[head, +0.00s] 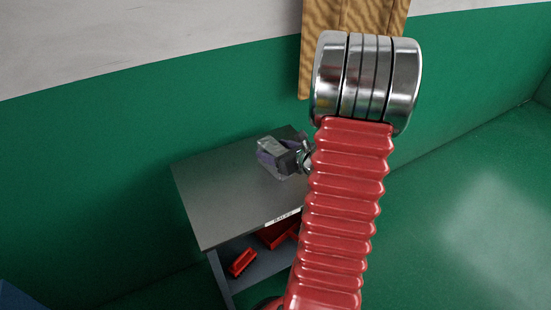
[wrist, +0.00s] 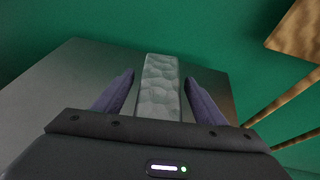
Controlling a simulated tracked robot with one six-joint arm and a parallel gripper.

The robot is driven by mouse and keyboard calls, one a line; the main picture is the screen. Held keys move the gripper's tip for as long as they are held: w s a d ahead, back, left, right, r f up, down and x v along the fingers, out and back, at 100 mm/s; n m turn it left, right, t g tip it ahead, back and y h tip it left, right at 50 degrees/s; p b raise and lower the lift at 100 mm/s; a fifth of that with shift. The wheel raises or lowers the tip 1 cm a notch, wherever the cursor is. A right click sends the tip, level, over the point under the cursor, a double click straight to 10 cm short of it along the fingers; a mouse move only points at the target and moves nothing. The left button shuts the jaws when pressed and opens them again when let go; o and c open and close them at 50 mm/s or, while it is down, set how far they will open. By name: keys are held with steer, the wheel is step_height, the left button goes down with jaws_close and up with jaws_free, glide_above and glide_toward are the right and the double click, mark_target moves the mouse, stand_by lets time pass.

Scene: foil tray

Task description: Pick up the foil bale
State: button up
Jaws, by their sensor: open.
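The foil bale (wrist: 160,88) is a crinkled silver-grey block. In the wrist view it lies between the two purple fingers of my gripper (wrist: 158,90), with a gap showing on each side. My gripper is open around it, not visibly touching it. In the head view the bale (head: 271,148) shows as a small grey shape at my gripper (head: 268,158), over the grey table (head: 225,195). My red arm hides part of the table's right side there. I cannot tell whether the bale rests on the tabletop.
Red bins (head: 243,262) sit on a shelf under the tabletop. A wooden piece of furniture (wrist: 299,28) stands to the right in the wrist view. A green wall (head: 120,150) is close behind the table. The table's left part is clear.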

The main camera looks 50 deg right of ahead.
steer(key=shift+c, duration=0.2)
steer(key=c, duration=1.3)
steer(key=shift+r, duration=0.1)
steer(key=shift+r, duration=4.95)
